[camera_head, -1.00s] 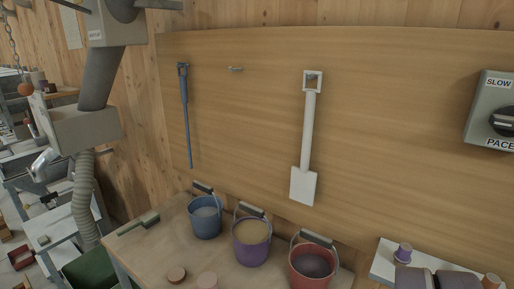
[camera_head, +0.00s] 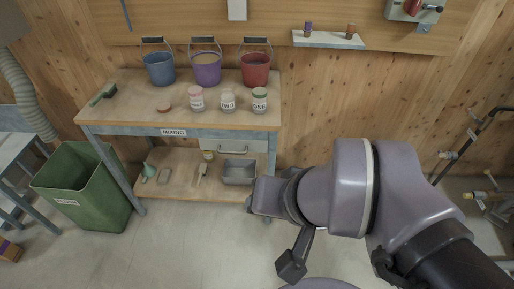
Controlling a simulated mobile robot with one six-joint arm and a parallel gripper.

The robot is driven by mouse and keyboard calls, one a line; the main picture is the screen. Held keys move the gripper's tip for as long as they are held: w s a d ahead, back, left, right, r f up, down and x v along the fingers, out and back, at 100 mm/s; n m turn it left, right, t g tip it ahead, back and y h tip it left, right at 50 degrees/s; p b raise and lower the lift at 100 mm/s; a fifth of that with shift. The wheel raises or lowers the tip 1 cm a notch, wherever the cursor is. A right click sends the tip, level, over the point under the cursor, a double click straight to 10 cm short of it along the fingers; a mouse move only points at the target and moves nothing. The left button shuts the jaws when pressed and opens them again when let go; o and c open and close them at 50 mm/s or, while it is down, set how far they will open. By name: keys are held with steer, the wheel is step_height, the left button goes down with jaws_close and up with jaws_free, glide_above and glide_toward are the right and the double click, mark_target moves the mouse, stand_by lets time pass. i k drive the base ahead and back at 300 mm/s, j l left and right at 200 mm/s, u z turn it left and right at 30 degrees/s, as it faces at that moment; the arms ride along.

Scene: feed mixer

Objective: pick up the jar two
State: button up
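Jar two (camera_head: 228,101) is a small white jar with a label that reads TWO. It stands upright on the mixing bench between a jar with a pink lid (camera_head: 197,100) and a green-lidded jar marked ONE (camera_head: 260,102). My arm reaches in from the lower right. Its grey end, with my gripper (camera_head: 265,198), is in front of the bench, below and to the right of jar two and apart from it. The fingers cannot be made out clearly.
Blue (camera_head: 159,70), purple (camera_head: 206,71) and red (camera_head: 255,71) buckets stand behind the jars on the bench (camera_head: 125,112). A brush (camera_head: 103,95) lies at left. A lower shelf (camera_head: 190,187) holds a grey tray (camera_head: 239,173). A green bin (camera_head: 85,188) stands left.

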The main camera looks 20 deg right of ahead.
mark_target(227, 97)
steer(key=k+j+z, duration=0.15)
steer(key=k+j, duration=0.25)
steer(key=k+j+z, duration=0.15)
steer(key=k+j, duration=0.2)
steer(key=j, duration=0.3)
steer(key=k+j+z, duration=0.2)
steer(key=k+j, duration=0.15)
steer(key=j, duration=0.25)
steer(key=k+j+z, duration=0.15)
steer(key=k+j, duration=0.25)
steer(key=j, duration=0.15)
steer(key=i+j+z, duration=0.4)
steer(key=i, duration=0.2)
steer(key=i+j+z, duration=0.35)
steer(key=i, duration=0.2)
steer(key=i+j+z, duration=0.4)
steer(key=j, duration=0.2)
steer(key=i, duration=0.05)
